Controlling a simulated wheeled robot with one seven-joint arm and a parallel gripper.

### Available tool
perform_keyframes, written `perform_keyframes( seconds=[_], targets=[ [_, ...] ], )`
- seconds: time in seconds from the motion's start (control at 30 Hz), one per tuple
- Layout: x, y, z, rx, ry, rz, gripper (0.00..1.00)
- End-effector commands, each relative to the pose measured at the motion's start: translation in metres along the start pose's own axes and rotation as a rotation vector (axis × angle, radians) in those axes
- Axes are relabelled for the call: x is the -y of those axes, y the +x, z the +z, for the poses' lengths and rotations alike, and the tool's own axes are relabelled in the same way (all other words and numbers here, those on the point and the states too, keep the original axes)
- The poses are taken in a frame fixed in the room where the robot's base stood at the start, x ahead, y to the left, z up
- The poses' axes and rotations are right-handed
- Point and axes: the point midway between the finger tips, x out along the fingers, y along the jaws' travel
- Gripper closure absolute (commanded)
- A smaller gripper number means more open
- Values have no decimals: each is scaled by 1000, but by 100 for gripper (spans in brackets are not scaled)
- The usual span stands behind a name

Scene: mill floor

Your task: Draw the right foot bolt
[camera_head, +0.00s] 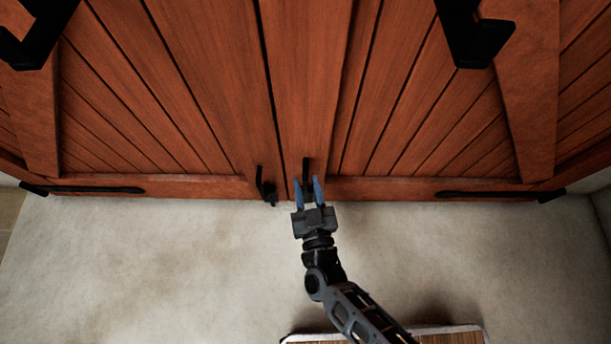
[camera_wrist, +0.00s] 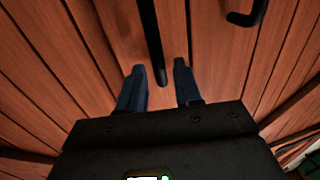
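The right foot bolt (camera_head: 306,168) is a dark upright bar low on the right door leaf, close to the seam between the leaves. My gripper (camera_head: 309,183) is in front of it, its two blue fingers pointing at the door. In the wrist view a black rod (camera_wrist: 151,40) comes down from the top and ends between and just past the fingertips (camera_wrist: 159,70). The fingers stand apart with clear space on both sides of the rod, so the gripper is open. The bolt's lower part is hidden by the gripper in the head view.
The left foot bolt (camera_head: 265,186), with a bent handle, is close by on the left leaf. A black hooked piece (camera_wrist: 248,15) shows at the wrist view's upper right. Black brackets (camera_head: 471,35) jut out higher up. The pale floor (camera_head: 160,260) is clear on both sides.

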Motion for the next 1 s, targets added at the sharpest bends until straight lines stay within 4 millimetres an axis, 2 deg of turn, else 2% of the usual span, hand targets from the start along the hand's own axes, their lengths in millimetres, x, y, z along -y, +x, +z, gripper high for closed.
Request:
perform_keyframes(
  seconds=[0.2, 0.4, 1.0],
  targets=[
    [-1, -36, -2, 0, 0, 1, 66],
    [0, -52, -2, -3, 1, 2, 66],
    [0, -54, -1, -2, 1, 1, 66]
  ],
)
